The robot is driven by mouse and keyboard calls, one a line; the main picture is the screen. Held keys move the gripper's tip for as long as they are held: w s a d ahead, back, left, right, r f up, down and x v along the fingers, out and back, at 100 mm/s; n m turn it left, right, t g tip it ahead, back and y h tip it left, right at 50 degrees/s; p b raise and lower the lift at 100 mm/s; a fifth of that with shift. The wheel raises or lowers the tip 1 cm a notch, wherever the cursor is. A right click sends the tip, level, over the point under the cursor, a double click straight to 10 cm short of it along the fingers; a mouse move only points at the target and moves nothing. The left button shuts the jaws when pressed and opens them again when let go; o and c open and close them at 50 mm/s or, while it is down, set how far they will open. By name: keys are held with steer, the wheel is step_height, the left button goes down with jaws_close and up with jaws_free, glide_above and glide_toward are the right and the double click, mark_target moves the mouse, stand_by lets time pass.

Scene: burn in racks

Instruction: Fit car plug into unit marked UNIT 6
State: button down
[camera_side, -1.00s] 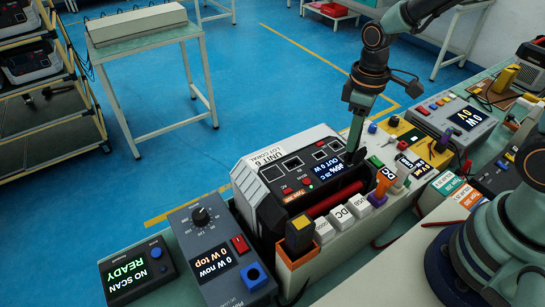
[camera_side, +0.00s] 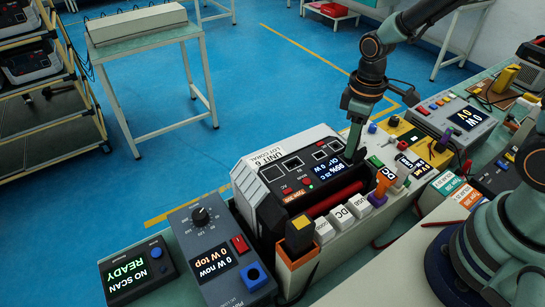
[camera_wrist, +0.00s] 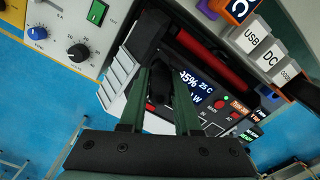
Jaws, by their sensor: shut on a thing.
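The unit marked UNIT 6 (camera_side: 262,160) is a pale case with a dark front panel, a lit screen and a red bar, on the bench in the side view. Its screen (camera_wrist: 195,85) also shows in the wrist view. My gripper (camera_side: 354,147) is over the unit's right end, pointing down. In the wrist view my gripper (camera_wrist: 158,100) has its green fingers closed on a dark piece, which looks like the car plug (camera_wrist: 158,84). The plug is dark against the dark panel, and its tip is hidden. I cannot tell whether it sits in a socket.
White blocks labelled DC (camera_side: 342,217) and USB stand along the unit's front. A grey meter box (camera_side: 217,255) and a black scan display (camera_side: 137,270) are at left. A grey box with a 0 W display (camera_side: 455,118) is at right.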

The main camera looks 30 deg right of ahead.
steer(key=shift+f, duration=0.9)
steer(key=c, duration=0.5)
jaws_free()
steer(key=shift+c, duration=0.2)
step_height(320, 180, up, 12)
steer(key=shift+f, duration=0.1)
steer(key=shift+s+d+r, duration=0.2)
steer(key=shift+r, duration=0.35)
steer(key=s+d+r+m+t, duration=0.3)
steer(key=r+m+t, duration=0.2)
steer(key=shift+s+r+m+t, duration=0.25)
steer(key=shift+r+m+t, duration=0.05)
steer(key=shift+r+m, duration=0.1)
